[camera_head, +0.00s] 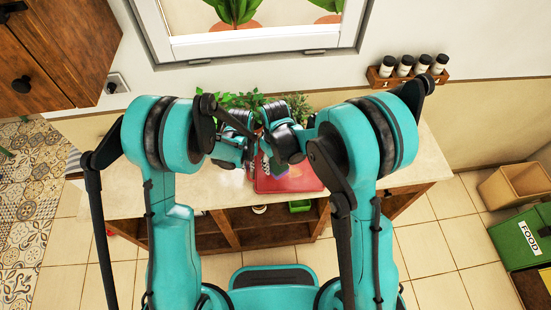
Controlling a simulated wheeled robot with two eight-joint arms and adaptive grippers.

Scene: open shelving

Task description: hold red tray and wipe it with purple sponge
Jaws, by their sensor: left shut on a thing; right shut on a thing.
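The red tray (298,180) lies on the pale counter, near its front edge, in the head view. My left gripper (248,165) is at the tray's left edge and is shut on it; its fingertips are small and partly hidden. My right gripper (272,158) is above the left part of the tray and is shut on the purple sponge (265,167). Only a little of the sponge shows beneath the gripper. I cannot tell whether the sponge touches the tray. My arms cover the tray's far side.
The counter (415,165) has free room on the right. Green plants (247,100) stand behind my grippers by the wall. A rack with several jars (405,67) hangs at the right. Open shelves below hold a green container (300,206).

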